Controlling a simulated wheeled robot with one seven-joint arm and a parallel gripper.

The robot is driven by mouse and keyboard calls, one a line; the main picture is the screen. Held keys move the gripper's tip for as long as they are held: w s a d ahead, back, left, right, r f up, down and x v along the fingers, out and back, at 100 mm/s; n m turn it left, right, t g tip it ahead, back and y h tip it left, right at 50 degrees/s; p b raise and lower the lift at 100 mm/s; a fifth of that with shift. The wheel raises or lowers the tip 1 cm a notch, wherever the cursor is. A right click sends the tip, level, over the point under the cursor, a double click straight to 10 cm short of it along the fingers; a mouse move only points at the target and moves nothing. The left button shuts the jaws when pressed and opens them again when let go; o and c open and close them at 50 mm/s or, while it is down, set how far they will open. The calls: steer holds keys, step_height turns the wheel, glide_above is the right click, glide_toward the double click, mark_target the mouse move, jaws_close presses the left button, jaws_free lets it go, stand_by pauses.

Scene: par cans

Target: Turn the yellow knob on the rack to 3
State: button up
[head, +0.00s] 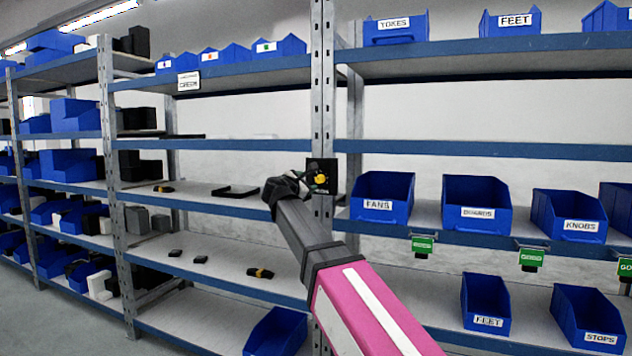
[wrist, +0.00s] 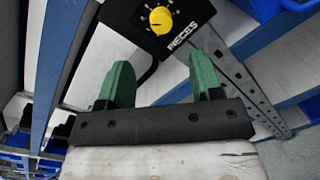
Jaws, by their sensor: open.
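The yellow knob (head: 320,180) sits on a small black panel (head: 329,165) fixed to the grey rack upright. In the wrist view the yellow knob (wrist: 160,20) shows at the top, on the black panel (wrist: 195,12) with white lettering that reads "PIECES". Marks around the knob are too small to read. My gripper (wrist: 163,75) has two green fingers spread apart with nothing between them. The knob lies beyond the fingertips, apart from them. In the head view the dark end of my arm (head: 285,190) is just left of the panel and partly hides the fingers.
Blue bins stand on the shelves to the right, including the FANS bin (head: 381,198) close to the panel. Green tags (head: 423,245) hang below that shelf edge. The grey rack upright (head: 322,90) carries the panel. The shelf left of the panel holds few items.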

mark_target(319, 179)
steer(key=x, duration=0.9)
steer(key=shift+w+d, duration=0.15)
steer(key=shift+w, duration=0.05)
steer(key=shift+f, duration=0.1)
steer(key=c, duration=0.9)
